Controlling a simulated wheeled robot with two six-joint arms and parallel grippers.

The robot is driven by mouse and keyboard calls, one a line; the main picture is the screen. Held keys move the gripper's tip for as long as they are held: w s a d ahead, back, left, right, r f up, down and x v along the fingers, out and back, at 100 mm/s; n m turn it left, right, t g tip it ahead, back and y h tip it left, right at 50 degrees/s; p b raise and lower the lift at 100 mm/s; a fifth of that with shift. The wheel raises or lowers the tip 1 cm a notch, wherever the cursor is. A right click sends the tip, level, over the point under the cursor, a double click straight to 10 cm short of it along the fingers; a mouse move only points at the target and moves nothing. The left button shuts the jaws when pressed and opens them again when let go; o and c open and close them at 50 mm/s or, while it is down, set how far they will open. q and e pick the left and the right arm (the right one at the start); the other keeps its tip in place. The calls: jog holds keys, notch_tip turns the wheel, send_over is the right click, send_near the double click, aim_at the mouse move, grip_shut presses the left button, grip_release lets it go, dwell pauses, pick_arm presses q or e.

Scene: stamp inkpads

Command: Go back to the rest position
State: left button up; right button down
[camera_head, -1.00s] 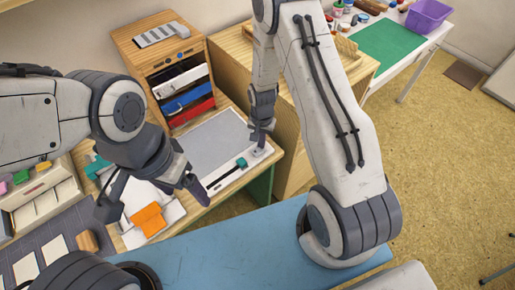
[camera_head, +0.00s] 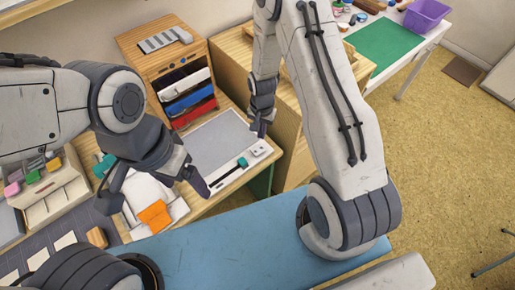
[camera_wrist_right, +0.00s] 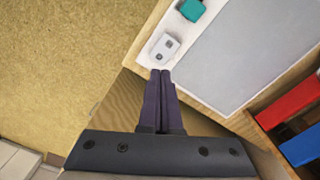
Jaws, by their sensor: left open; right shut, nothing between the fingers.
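My right gripper (camera_head: 262,134) is shut and empty. In the head view it hangs over the right end of the desk, by the grey board (camera_head: 213,143). In the right wrist view its two fingers (camera_wrist_right: 161,74) meet and point at a small light-grey block (camera_wrist_right: 164,47) on the board's white edge strip, seemingly with nothing held. The block also shows in the head view (camera_head: 258,149). My left gripper (camera_head: 155,196) is open and empty above the desk's left part, its fingers spread over white sheets and an orange piece (camera_head: 154,215).
A wooden drawer cabinet (camera_head: 146,43) with white, blue and red drawers stands behind the board. A teal piece (camera_head: 242,162) lies on the board's strip. A white rack (camera_head: 50,198) with coloured blocks is at the left. A wooden cabinet (camera_head: 232,55) stands right of the desk.

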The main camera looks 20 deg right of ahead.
jog(key=s+a+r+n, duration=0.3)
jog(key=a+r, duration=0.3)
jog(key=r, duration=0.2)
jog(key=s+a+r+n, duration=0.4)
jog(key=a+r, duration=0.1)
jog(key=r, duration=0.3)
jog(key=s+a+r+n, duration=0.1)
jog(key=s+r+n, duration=0.3)
jog(key=s, duration=0.4)
jog(key=s+a+r+n+y, duration=0.1)
jog(key=s+a+r+n, duration=0.1)
jog(key=s+r+n, duration=0.2)
jog(key=s+r, duration=0.2)
jog(key=s, duration=0.2)
jog(key=shift+s+b, duration=0.35)
jog(key=shift+r, duration=0.1)
